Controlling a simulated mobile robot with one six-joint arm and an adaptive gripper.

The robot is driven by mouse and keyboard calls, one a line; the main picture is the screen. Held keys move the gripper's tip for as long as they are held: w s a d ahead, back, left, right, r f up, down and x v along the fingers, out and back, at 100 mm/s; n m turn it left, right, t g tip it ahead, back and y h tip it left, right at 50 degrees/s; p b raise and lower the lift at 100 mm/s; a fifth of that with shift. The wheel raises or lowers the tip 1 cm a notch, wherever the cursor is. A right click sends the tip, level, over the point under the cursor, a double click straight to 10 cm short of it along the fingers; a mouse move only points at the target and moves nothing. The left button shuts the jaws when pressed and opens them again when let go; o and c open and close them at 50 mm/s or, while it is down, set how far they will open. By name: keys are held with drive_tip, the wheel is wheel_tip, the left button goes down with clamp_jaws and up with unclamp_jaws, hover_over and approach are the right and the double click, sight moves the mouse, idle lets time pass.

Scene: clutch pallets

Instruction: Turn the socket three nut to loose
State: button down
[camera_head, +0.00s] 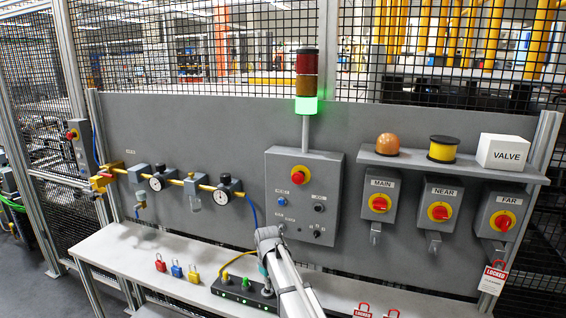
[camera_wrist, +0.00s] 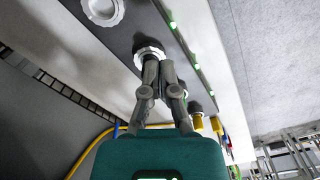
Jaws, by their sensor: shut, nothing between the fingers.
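The dark socket box (camera_head: 240,297) stands on the bench, with green lights and a yellow cable; my arm covers its right part. In the wrist view its dark face (camera_wrist: 185,50) shows a row of green lights. A silvery ring nut (camera_wrist: 150,52) sits on that face, partly hidden by my fingertips. A large white round cap (camera_wrist: 103,10) is above left, and another socket (camera_wrist: 195,107) is lower right. I cannot tell from any marking which is socket three. My gripper (camera_wrist: 160,66) is shut, its tips over the silvery nut; whether they touch it is unclear.
Red (camera_head: 160,264), blue (camera_head: 177,270) and yellow (camera_head: 194,275) padlocks lie on the bench (camera_head: 120,246), left of the box. A control panel (camera_head: 303,205) with a lit green lamp (camera_head: 306,105) rises behind. Yellow plugs (camera_wrist: 216,125) are near my gripper.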

sight(275, 297)
drive_tip(key=shift+f+b, duration=3)
drive_tip(key=shift+f, duration=0.2)
drive_tip(key=shift+w, duration=0.25)
drive_tip(key=shift+w+d, duration=0.3)
drive_tip(key=shift+d, duration=0.25)
drive_tip(key=shift+w+d, duration=0.4)
drive_tip(key=shift+w, duration=0.2)
drive_tip(key=shift+s+d, duration=0.1)
drive_tip(key=shift+d, duration=0.1)
drive_tip(key=shift+s+d, duration=0.1)
drive_tip(key=shift+d, duration=0.1)
